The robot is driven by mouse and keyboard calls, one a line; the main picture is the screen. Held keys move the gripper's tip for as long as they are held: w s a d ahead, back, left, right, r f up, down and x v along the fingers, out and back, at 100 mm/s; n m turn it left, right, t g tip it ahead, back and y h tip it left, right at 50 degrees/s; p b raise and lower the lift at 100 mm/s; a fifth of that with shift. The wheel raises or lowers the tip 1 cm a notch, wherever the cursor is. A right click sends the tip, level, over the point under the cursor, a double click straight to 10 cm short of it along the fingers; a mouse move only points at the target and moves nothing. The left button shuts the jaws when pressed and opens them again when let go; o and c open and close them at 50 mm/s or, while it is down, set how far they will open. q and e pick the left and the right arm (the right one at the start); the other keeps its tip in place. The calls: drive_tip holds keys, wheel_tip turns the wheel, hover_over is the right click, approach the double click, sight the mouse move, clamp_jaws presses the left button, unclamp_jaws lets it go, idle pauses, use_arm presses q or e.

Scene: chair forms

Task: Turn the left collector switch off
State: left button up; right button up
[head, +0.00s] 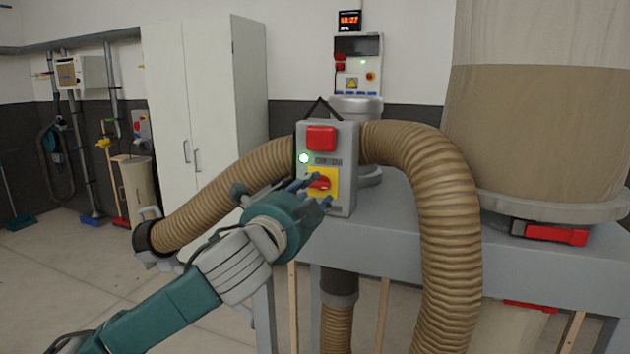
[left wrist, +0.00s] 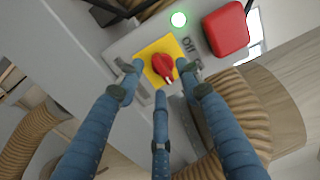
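The collector switch is a red rotary knob (head: 322,183) on a yellow plate, low on a grey control box (head: 343,150). In the left wrist view the knob (left wrist: 163,66) sits upper middle, with its handle pointing down toward my fingers. The word "Off" shows beside the plate. A green light (head: 304,158) is lit above the knob. My left gripper (head: 312,190) is at the plate. Its blue fingers (left wrist: 160,88) are spread around the knob with gaps visible; contact cannot be told. My right gripper is not in view.
A red button block (head: 321,138) sits above the knob. Ribbed brown hoses (head: 445,200) curve on both sides of the box. A grey bench (head: 390,235) and large collector bag (head: 540,120) stand right. A white cabinet (head: 200,90) stands behind left. Floor at left is partly clear.

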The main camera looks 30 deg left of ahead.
use_arm(q)
drive_tip(key=shift+x, duration=0.85)
drive_tip(key=shift+s, duration=0.1)
drive_tip(key=shift+c, duration=0.8)
clamp_jaws()
